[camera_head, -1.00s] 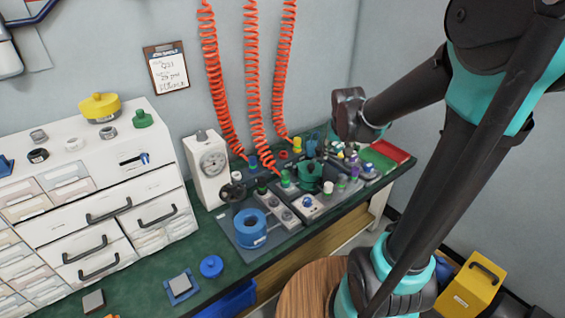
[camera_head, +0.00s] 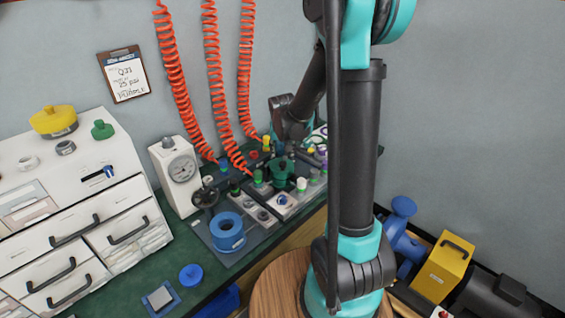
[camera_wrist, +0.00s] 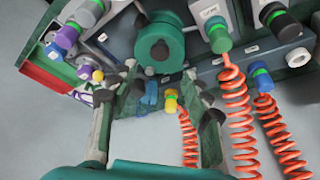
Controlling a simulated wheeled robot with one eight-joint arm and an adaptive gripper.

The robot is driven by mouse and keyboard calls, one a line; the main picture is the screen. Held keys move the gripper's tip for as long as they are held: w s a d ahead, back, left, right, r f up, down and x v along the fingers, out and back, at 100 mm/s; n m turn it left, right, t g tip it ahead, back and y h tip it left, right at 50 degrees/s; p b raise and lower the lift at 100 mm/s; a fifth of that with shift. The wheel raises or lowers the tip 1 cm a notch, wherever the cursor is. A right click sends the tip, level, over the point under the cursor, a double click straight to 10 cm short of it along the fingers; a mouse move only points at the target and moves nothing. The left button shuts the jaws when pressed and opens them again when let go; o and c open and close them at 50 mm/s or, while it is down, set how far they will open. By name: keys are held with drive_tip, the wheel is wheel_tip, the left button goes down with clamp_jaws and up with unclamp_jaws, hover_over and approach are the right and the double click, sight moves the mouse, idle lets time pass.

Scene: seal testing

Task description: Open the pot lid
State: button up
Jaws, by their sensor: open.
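A dark green round pot with a lid and centre knob (camera_head: 283,172) stands on the bench's test panel. It also shows at the top of the wrist view (camera_wrist: 160,47), seen from above with its lid on. My gripper (camera_wrist: 163,88) is open and empty, its two fingers spread on either side of the lower middle of the wrist view. The pot lies beyond the fingertips and apart from them. In the head view my wrist is above and behind the pot, and the fingers are hard to make out.
Red coiled hoses (camera_head: 215,80) hang behind the panel. Several small coloured fittings crowd around the pot. A blue ring (camera_head: 228,232), a dial gauge (camera_head: 182,168) and white drawers (camera_head: 75,225) are to the left. A yellow box (camera_head: 445,265) stands at right.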

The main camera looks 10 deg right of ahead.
sight(283, 163)
drive_tip(key=shift+x, duration=4.35)
drive_tip(key=shift+d, duration=0.1)
clamp_jaws()
